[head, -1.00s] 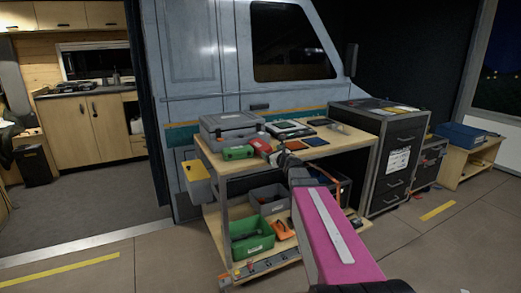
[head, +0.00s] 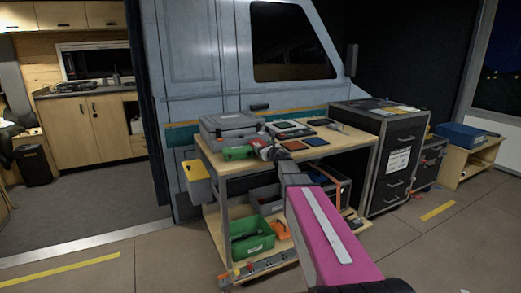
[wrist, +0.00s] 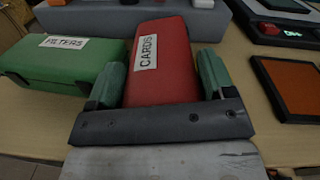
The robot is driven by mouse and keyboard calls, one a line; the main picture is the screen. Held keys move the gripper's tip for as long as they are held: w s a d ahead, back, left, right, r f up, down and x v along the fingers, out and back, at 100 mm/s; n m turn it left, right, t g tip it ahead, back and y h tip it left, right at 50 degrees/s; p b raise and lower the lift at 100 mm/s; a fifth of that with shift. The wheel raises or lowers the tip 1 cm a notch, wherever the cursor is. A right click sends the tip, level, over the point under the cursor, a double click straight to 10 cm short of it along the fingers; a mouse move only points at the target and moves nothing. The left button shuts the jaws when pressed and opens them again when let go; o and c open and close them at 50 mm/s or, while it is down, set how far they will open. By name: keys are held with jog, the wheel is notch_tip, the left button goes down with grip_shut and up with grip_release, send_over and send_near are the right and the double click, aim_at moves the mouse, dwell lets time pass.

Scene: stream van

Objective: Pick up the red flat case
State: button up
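The red flat case (wrist: 162,68), labelled CARDS, lies on the top of the wooden cart. In the head view only a small part of it (head: 258,142) shows behind my gripper. My gripper (wrist: 163,82) has its two green-padded fingers on either side of the case's near end. The fingers look spread, with the case between them; whether the pads touch its sides is hard to tell. In the head view my gripper (head: 269,154) is at the cart top's front edge, mostly hidden by my arm.
A green case (wrist: 65,72) labelled FILTERS lies close to the left of the red case. A grey case (head: 232,126) stands behind. An orange-faced flat device (wrist: 292,85) lies to the right. The cart top (head: 338,145) is bare towards its right front.

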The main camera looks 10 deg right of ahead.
jog(key=c, duration=0.7)
jog(key=shift+r, duration=0.8)
notch_tip(320, 180, up, 2)
jog(key=shift+r, duration=0.1)
jog(key=s+a+r, duration=0.1)
jog(key=s+r, duration=0.6)
jog(key=s, duration=0.4)
jog(key=shift+s+a, duration=0.3)
jog(key=shift+a, duration=0.1)
